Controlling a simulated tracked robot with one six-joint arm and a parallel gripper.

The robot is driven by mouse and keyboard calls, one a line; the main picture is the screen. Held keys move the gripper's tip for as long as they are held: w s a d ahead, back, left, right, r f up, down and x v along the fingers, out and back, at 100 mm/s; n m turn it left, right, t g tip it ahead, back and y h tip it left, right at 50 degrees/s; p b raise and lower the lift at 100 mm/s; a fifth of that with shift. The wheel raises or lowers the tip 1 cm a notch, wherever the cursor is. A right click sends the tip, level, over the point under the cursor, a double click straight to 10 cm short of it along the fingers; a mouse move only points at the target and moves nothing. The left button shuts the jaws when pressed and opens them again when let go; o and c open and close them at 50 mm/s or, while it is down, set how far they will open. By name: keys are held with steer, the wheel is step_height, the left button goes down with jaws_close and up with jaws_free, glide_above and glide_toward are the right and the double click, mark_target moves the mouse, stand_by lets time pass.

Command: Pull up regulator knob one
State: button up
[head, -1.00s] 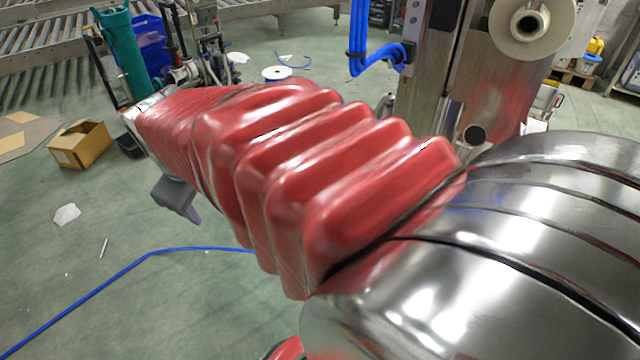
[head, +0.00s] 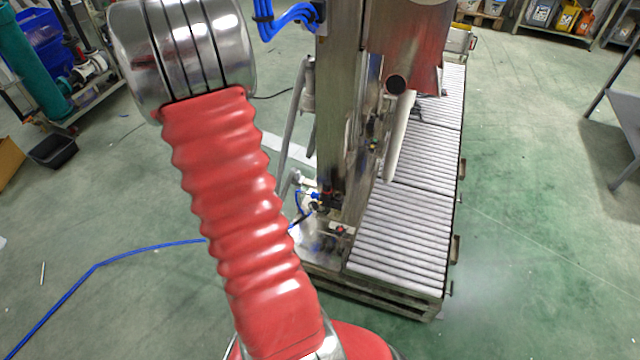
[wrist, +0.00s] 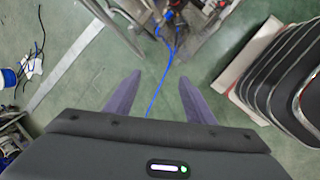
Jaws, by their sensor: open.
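In the head view, a small dark fitting (head: 328,192) with a blue hose joint sits low on the steel machine column (head: 340,100). It looks like a regulator, but I cannot make out knob one. A second small fitting with a red part (head: 340,230) is just below it. My gripper (wrist: 159,76) shows in the wrist view with its two purple fingers apart and nothing between them. It points toward the floor, with the blue hose (wrist: 160,90) far below between the fingers. My gripper does not show in the head view.
A roller conveyor (head: 405,230) runs behind and right of the column. A blue hose (head: 150,247) crosses the floor to the machine. A black tray (head: 53,150) lies at the left. Open floor (head: 530,230) spreads on the right.

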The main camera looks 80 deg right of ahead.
steer(key=s+d+f+n+g, duration=0.1)
steer(key=s+d+f, duration=0.7)
steer(key=d+f, duration=0.1)
steer(key=n+g+y, duration=0.1)
steer(key=n, duration=0.1)
glide_toward(324, 183)
step_height(324, 183, up, 2)
steer(key=w, duration=0.1)
steer(key=shift+w+a+r, duration=0.15)
steer(key=shift+a+r, duration=0.05)
steer(key=shift+a, duration=0.2)
steer(key=shift+f, duration=0.1)
steer(key=x, duration=1.3)
steer(key=shift+s+f, duration=0.2)
steer(key=shift+s, duration=0.05)
steer(key=shift+c, duration=0.5)
jaws_close()
